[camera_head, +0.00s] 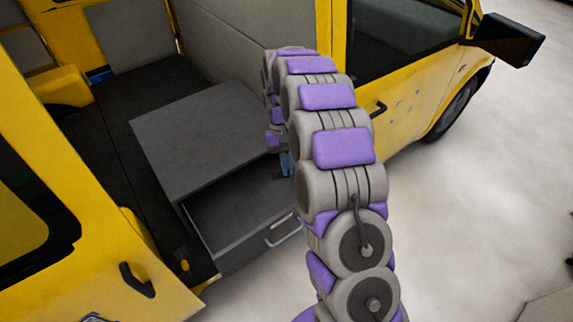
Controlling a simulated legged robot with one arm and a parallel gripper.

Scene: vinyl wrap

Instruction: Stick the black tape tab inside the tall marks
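My arm rises from the lower right, bends over at the top and comes down behind itself. A small blue-grey piece at its far end, perhaps my gripper (286,165), shows beside the arm, above the open drawer. The rest of that end is hidden by my arm links, so I cannot see its fingers or anything held. I cannot make out a black tape tab. Several small pale marks (407,98) show on the yellow front door (415,118), to the right of my arm. They are too small to tell whether they are the tall marks.
A yellow van stands with its side open. Inside is a dark grey cabinet (195,135) with an open drawer (240,205) and metal handle (283,230). A yellow door (100,255) fills the lower left. A black mirror (505,40) juts out at upper right.

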